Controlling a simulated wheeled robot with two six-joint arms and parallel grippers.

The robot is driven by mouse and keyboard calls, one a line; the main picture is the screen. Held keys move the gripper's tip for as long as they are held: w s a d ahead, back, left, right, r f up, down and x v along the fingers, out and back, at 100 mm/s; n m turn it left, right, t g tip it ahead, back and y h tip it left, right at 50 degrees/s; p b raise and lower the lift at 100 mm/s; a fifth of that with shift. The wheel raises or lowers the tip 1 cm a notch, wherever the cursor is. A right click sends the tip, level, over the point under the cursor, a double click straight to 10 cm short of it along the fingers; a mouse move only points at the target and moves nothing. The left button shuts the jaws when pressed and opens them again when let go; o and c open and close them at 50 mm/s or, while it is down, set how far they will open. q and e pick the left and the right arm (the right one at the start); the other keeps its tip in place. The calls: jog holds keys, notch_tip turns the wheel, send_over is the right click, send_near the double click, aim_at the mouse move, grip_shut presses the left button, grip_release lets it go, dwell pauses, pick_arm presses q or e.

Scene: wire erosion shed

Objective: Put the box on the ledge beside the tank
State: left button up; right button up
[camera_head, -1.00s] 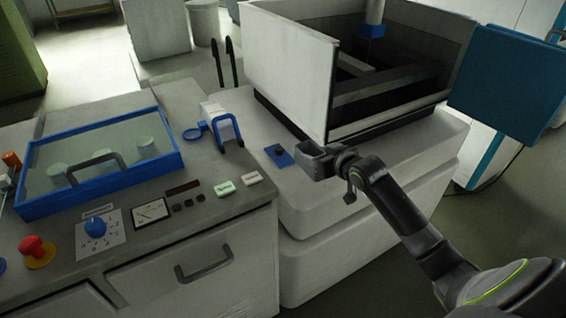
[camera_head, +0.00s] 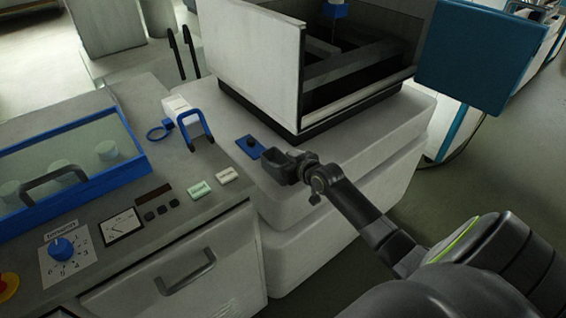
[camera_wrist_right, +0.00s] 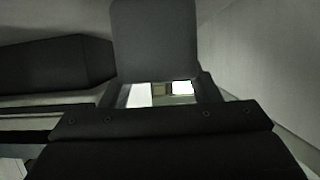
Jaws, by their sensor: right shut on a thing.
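My right gripper (camera_head: 293,168) reaches in from the lower right. It is shut on a dark grey, block-like thing, which I take for the box (camera_head: 276,167). In the wrist view, the box (camera_wrist_right: 155,40) fills the upper middle as a plain dark panel. The pale ledge (camera_head: 290,200) lies below the gripper, beside the open tank (camera_head: 258,60). The box overlaps the ledge in the picture, just in front of a blue plate (camera_head: 249,147) with a dark knob. I cannot tell whether it touches the ledge. My left gripper is not in view.
Left of the ledge is a counter with a blue-framed glass case (camera_head: 90,165), a white unit with a blue handle (camera_head: 183,112), switches and a dial (camera_head: 63,247). A teal panel (camera_head: 480,55) hangs to the right of the tank. Floor shows at the right.

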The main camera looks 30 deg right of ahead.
jog(key=shift+f, duration=0.25)
jog(key=o, duration=0.9)
jog(key=shift+o, duration=1.2)
jog(key=shift+r, duration=0.2)
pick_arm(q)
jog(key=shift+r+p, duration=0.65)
pick_arm(e)
jog(key=v, duration=1.2)
jog(key=shift+f, duration=0.1)
